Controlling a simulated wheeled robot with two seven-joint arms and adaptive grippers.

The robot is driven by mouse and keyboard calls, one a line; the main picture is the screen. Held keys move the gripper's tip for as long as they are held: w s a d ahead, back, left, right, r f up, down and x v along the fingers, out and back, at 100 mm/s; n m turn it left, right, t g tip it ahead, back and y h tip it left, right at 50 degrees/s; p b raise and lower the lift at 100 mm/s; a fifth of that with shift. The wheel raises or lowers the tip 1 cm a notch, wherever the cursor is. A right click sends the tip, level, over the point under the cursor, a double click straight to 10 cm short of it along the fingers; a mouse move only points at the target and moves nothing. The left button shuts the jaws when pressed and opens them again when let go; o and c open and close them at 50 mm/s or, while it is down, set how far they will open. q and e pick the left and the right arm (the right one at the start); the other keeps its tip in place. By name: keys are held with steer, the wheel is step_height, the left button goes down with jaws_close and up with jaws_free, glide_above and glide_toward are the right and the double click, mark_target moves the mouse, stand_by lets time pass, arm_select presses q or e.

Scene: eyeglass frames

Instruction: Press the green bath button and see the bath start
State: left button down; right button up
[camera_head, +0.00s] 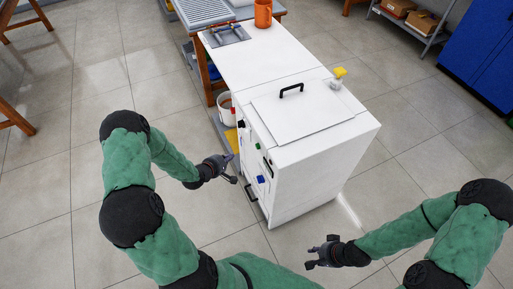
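The white bath cabinet (315,158) stands in the middle, with a closed lid (303,106) that has a black handle. Its left-facing panel carries a small green button (257,146), a blue knob or button (261,179) below it and a black knob (241,124) farther back. My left gripper (233,168) is in front of this panel, left of the green and blue controls, with its fingers spread and nothing between them. I cannot tell whether a fingertip touches the panel. My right gripper (311,257) is open and empty over the floor, in front of the cabinet.
A yellow-topped item (339,73) stands at the lid's right. A white bucket (226,115) sits left of the cabinet.

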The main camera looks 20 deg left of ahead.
mark_target(258, 146)
arm_select(q)
steer(key=w+d+b, duration=0.1)
steer(key=w+d, duration=0.4)
steer(key=w, duration=0.1)
steer(key=shift+w+d, duration=0.35)
steer(key=shift+d, duration=0.05)
steer(key=shift+w+b, duration=0.1)
steer(key=shift+b, duration=0.2)
stand_by(1.3)
steer(key=shift+w+d, duration=0.2)
steer(key=shift+d, duration=0.05)
steer(key=shift+w+d, duration=0.35)
steer(key=shift+w, duration=0.05)
stand_by(0.9)
steer(key=shift+s+a, duration=0.6)
steer(key=shift+s, duration=0.1)
stand_by(0.4)
